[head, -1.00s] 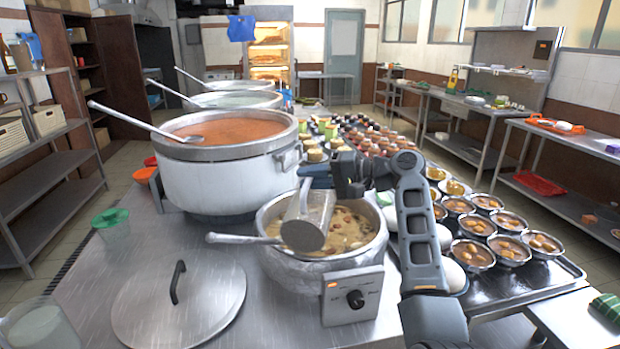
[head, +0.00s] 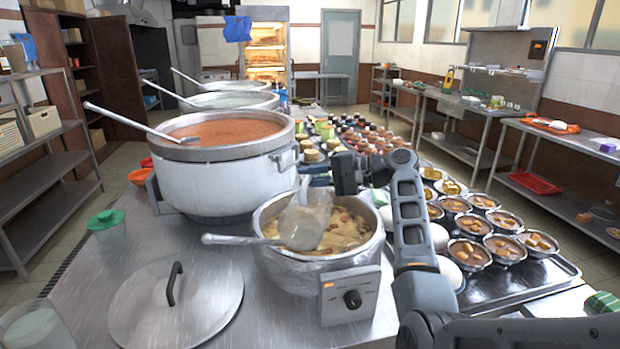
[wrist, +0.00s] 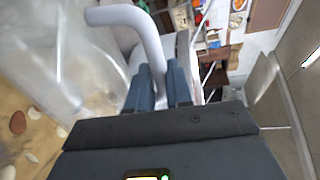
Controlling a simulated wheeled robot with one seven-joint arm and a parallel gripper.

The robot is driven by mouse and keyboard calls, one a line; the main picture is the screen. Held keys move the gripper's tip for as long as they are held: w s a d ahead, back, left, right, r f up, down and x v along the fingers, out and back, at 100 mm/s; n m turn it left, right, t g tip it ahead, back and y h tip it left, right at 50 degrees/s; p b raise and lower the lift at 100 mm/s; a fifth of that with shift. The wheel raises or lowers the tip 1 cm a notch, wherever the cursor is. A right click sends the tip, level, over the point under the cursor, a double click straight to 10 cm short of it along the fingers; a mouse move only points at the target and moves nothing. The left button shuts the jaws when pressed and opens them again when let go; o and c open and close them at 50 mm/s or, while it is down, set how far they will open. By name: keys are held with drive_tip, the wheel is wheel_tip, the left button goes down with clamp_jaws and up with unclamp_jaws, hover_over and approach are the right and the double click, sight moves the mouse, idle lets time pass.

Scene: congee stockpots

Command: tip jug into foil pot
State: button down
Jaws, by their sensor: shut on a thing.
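The foil pot (head: 277,268), silver and crinkled, stands on the steel counter with a pale soup holding brown and red pieces. A clear jug (head: 306,221) is tilted over its opening, and its inside looks cloudy. My gripper (head: 322,181) is above the pot's far right side. In the wrist view, my gripper (wrist: 160,88) is shut on the jug's pale handle (wrist: 128,17). The clear jug wall (wrist: 70,55) fills the left there, with soup beyond it. I cannot tell whether liquid is leaving the jug.
A ladle (head: 235,239) rests in the pot, its handle sticking out left. A large stockpot (head: 225,185) of orange congee stands behind. Filled bowls (head: 470,255) crowd the tray at right.

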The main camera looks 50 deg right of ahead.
drive_tip(key=shift+w+d+r+m, duration=0.15)
drive_tip(key=shift+w+d+m, duration=0.3)
drive_tip(key=shift+d, duration=0.3)
idle(1.6)
drive_tip(key=shift+s+a, duration=0.2)
drive_tip(key=shift+a, duration=0.1)
drive_tip(key=s+a+r+n+t+h+b, duration=0.2)
drive_tip(key=s+a+n+b, duration=0.4)
drive_tip(key=a+n, duration=0.35)
drive_tip(key=s+a+f+n+t+b, duration=0.2)
drive_tip(key=a+f+n+b, duration=0.4)
drive_tip(key=b, duration=1.2)
drive_tip(key=shift+n, duration=0.9)
drive_tip(key=r+p, duration=0.1)
drive_tip(key=d+r+p, duration=0.1)
drive_tip(key=r+p, duration=0.1)
drive_tip(key=d+r+p, duration=0.1)
drive_tip(key=p, duration=0.1)
drive_tip(key=shift+r, duration=0.15)
